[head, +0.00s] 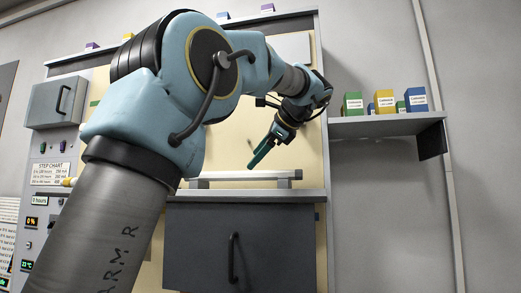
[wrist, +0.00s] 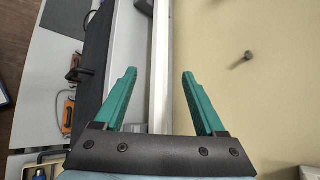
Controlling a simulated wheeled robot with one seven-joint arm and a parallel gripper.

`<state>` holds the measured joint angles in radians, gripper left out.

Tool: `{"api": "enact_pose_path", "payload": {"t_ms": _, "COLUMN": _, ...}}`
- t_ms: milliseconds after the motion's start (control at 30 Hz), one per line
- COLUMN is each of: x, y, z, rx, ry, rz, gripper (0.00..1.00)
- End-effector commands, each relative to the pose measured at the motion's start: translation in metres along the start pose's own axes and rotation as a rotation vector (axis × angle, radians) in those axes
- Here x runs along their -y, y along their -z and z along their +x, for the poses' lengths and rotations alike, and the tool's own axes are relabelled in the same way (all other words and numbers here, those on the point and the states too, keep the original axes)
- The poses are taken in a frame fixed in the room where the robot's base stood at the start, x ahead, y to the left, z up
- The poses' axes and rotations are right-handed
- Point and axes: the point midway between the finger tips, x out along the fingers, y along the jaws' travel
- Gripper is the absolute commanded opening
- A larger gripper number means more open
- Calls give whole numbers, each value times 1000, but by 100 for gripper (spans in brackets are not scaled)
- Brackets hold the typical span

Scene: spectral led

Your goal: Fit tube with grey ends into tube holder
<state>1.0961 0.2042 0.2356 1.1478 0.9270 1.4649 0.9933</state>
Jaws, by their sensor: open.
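A long white bar (head: 240,176) with a grey block (head: 297,174) at its right end lies along the ledge in the head view. I cannot tell whether it is the tube, the tube holder or both together. In the wrist view the white bar (wrist: 161,40) runs lengthwise between my fingers. My gripper (head: 255,161) is open and empty, with green fingers pointing down-left above the right part of the bar. In the wrist view my gripper (wrist: 160,73) shows a clear gap between its fingertips. My arm hides the left end of the bar.
A dark peg (wrist: 248,57) sticks out of the cream panel. Below the ledge is a grey cabinet (head: 200,240) with a handle. A shelf (head: 390,126) at right holds several coloured boxes.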

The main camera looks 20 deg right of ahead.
Motion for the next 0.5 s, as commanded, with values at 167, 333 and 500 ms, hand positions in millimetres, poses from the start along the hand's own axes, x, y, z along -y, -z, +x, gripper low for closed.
{"api": "enact_pose_path", "payload": {"t_ms": 167, "x": 0, "y": -1, "z": 34, "rx": 3, "ry": -4, "rz": 1, "gripper": 72}}
{"api": "enact_pose_path", "payload": {"t_ms": 333, "x": 0, "y": -1, "z": 60, "rx": 3, "ry": -3, "rz": 1, "gripper": 72}}
{"api": "enact_pose_path", "payload": {"t_ms": 500, "x": 0, "y": 0, "z": 75, "rx": 0, "ry": -1, "rz": 0, "gripper": 72}}
